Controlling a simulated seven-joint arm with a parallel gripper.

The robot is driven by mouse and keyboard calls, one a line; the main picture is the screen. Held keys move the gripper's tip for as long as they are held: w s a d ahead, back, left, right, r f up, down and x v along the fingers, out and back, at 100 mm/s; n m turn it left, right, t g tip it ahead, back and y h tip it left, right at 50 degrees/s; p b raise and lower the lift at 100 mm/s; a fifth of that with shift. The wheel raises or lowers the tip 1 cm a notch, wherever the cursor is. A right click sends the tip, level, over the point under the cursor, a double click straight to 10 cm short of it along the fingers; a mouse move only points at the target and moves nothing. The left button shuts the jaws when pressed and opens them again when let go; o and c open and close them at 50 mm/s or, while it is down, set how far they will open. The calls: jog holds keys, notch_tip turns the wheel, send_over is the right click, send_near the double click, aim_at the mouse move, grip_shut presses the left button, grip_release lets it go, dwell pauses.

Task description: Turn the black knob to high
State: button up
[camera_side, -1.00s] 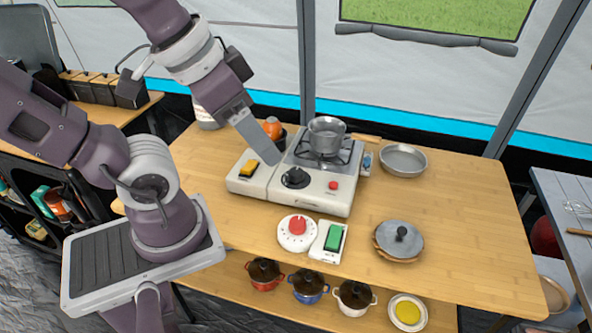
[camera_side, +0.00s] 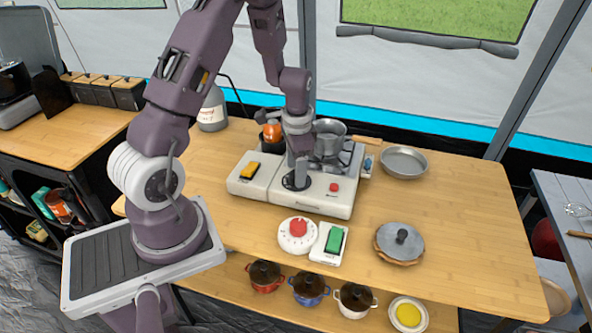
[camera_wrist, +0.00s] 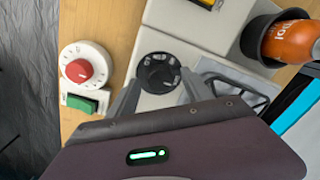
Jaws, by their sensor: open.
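The black knob (camera_side: 289,183) is on the front panel of the white camp stove (camera_side: 328,204). In the side view my gripper (camera_side: 300,178) points down right over it and hides much of it. In the wrist view the knob (camera_wrist: 157,72) shows from above as a round black dial with pale marks. My gripper (camera_wrist: 160,84) is open there, one finger on each side of the knob. I cannot tell whether the fingers touch it. The knob's exact setting is too small to read.
A pot (camera_side: 328,137) stands on the burner, close behind my gripper. An orange bottle (camera_side: 271,131) stands behind the stove's left part. A white unit with a red dial (camera_side: 298,227) and one with a green switch (camera_side: 334,240) lie in front.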

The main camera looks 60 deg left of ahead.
jog(key=shift+f, duration=0.45)
jog(key=shift+c, duration=0.2)
grip_shut()
